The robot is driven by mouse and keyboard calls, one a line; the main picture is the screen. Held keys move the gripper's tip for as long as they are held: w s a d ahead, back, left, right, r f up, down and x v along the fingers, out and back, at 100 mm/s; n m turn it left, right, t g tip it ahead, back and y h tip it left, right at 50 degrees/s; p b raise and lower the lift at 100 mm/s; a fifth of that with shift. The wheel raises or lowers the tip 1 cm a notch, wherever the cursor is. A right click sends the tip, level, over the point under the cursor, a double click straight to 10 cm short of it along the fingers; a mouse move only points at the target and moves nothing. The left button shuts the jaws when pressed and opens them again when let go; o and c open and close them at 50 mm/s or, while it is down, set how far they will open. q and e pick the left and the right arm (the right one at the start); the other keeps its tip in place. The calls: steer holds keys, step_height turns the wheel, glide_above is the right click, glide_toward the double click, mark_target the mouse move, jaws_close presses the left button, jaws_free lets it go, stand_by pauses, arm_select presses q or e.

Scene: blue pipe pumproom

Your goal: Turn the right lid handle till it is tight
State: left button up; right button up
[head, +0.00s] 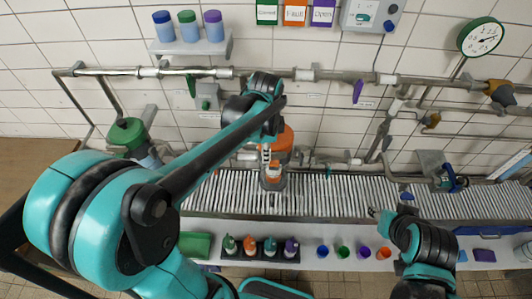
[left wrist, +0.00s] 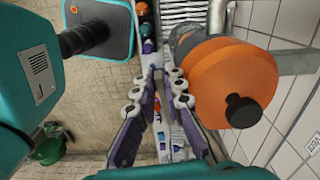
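An orange domed lid with a black knob handle (left wrist: 242,112) fills the right of the left wrist view. It sits on a grey vessel (left wrist: 188,40). In the head view the orange lid (head: 287,140) is partly hidden behind my left wrist, and its handle cannot be made out. My left gripper (left wrist: 160,78) has its two fingers apart with nothing between them, beside the lid and clear of the handle. In the head view this gripper (head: 266,157) hangs in front of the orange lid. My right gripper (head: 375,212) is low at the right, mostly hidden by its arm.
A green-lidded vessel (head: 126,134) stands at the left, partly behind my left arm. A roller conveyor (head: 330,195) runs along the wall. A bottle rack (head: 260,256) and several coloured cups (head: 342,252) stand in front. Pipes (head: 330,76) cross the wall above.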

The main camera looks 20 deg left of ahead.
arm_select(q)
steer(key=o, duration=0.3)
steer(key=shift+r, duration=4)
